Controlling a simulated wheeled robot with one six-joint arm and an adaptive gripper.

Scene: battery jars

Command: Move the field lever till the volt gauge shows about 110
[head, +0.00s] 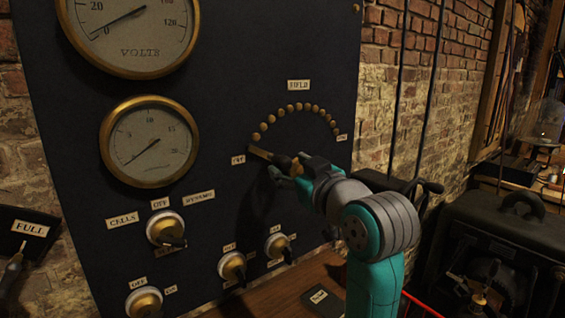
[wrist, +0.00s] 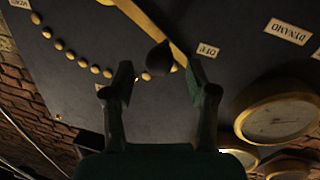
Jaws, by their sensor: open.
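The volt gauge (head: 128,28) is at the upper left of the dark panel in the head view, cut off by the top edge. Its needle lies near 0. The field lever (head: 260,153) is a brass arm on the panel, with its tip pointing left beside the off label. In the wrist view the brass lever (wrist: 172,28) has a dark round knob (wrist: 159,59). My gripper (head: 286,172) is open at the lever. In the wrist view the knob shows between the two fingertips of the gripper (wrist: 160,74); contact cannot be told.
An arc of brass studs (head: 293,107) curves above the lever to a label at its right end. A smaller gauge (head: 150,141) and several knob switches (head: 165,229) are on the panel. A wooden shelf (head: 262,294) lies below, and a dark machine (head: 500,235) stands right.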

